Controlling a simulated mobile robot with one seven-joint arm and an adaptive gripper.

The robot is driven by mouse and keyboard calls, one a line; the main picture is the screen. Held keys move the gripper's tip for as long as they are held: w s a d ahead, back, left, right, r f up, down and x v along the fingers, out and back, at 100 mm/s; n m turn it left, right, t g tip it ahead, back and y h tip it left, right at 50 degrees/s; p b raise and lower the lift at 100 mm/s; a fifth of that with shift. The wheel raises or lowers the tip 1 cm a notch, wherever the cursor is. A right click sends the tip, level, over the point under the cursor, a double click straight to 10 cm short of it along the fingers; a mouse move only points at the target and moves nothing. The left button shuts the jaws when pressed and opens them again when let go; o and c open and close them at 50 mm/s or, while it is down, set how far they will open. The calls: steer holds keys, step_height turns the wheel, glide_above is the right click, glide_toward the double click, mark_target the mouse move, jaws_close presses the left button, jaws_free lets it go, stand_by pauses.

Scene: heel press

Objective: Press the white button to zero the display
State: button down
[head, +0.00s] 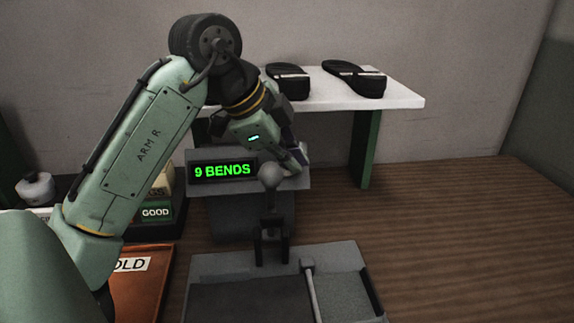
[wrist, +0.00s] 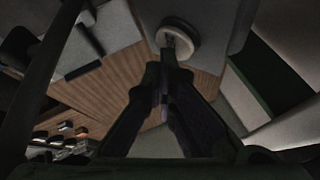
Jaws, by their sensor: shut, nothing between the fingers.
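The display (head: 222,171) reads "9 BENDS" in green on the front of a grey box. The white button shows in the wrist view as a pale round disc (wrist: 186,34) on a grey face. My gripper (wrist: 166,58) is shut and empty, its fingertips overlapping the lower left part of the button in that view. I cannot tell whether they touch it. In the head view my gripper (head: 295,165) is at the right end of the display box, and I cannot make out the button there.
A lever with a round grey knob (head: 270,175) stands just in front of the display box. A grey press base (head: 225,265) with a rod lies nearer. A white shelf (head: 405,97) behind holds two black soles. An orange tray (head: 140,290) is at left. Wooden tabletop at right is clear.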

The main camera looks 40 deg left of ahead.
steer(key=shift+w+a+f, duration=0.2)
steer(key=shift+a+f, duration=0.05)
steer(key=shift+f, duration=0.05)
stand_by(0.5)
steer(key=shift+d+r, duration=0.1)
steer(key=shift+s+d+r, duration=0.45)
stand_by(0.3)
steer(key=shift+s+d+r, duration=1.3)
steer(key=shift+d+r, duration=0.2)
steer(key=shift+d, duration=0.05)
